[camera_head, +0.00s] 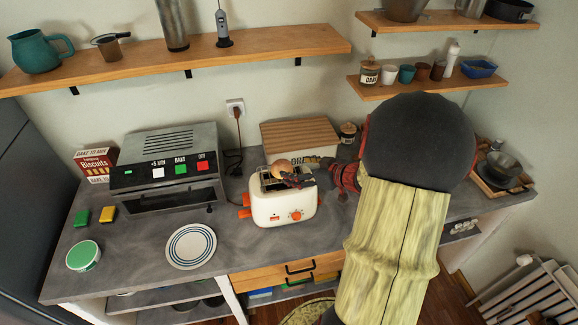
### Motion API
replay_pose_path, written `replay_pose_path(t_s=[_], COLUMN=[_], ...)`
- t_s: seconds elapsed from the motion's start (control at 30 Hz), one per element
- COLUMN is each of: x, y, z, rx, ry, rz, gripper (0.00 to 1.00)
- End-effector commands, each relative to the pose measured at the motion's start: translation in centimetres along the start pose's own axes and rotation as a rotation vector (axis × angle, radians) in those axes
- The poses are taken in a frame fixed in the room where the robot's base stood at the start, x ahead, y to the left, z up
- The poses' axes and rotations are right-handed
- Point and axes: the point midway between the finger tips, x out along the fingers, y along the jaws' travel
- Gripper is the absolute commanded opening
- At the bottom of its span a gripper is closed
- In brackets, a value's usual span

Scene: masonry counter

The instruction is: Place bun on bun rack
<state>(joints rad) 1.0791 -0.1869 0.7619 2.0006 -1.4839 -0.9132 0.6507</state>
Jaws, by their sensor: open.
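A small brown bun (281,168) shows at the top of the cream toaster (272,213), near its back edge. My gripper (291,178) reaches in from the right over the toaster and is open, its dark fingers at or just beside the bun. At this size I cannot tell whether the fingers touch it. Dark bars and slots show on the toaster's top under the bun; I cannot make out clearly whether they form a separate bun rack. My arm hides the counter to the right of the toaster.
A toaster oven (165,170) stands left of the toaster, a wooden bread box (300,137) behind it. A striped plate (191,245) and a green-lidded tub (83,256) lie at the front left. Shelves (180,58) run above. The counter between plate and toaster is clear.

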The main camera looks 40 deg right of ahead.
Motion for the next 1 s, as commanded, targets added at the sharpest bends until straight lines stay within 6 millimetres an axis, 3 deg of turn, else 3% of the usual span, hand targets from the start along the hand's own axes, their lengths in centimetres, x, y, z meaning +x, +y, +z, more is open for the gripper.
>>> replay_pose_path(t_s=[0.1,0.23,0.47,0.57,0.67,0.83,1.0], x=[-2.3,-3.9,-4.8,-4.5,-3.8,-3.7,-5.7], y=[0.1,0.1,0.0,0.3,0.9,0.8,-2.5], z=[-0.1,-0.1,-0.1,-1.1,-3.7,-10.3,-14.9], rx=[0.002,0.002,-0.001,-0.025,-0.079,-0.166,-0.163], ry=[0.0,0.0,0.0,-0.006,-0.022,-0.063,-0.119], rz=[0.004,0.003,0.002,0.031,0.11,0.314,0.454], gripper=[0.75,0.75,0.75,0.75,0.75,0.75,0.75])
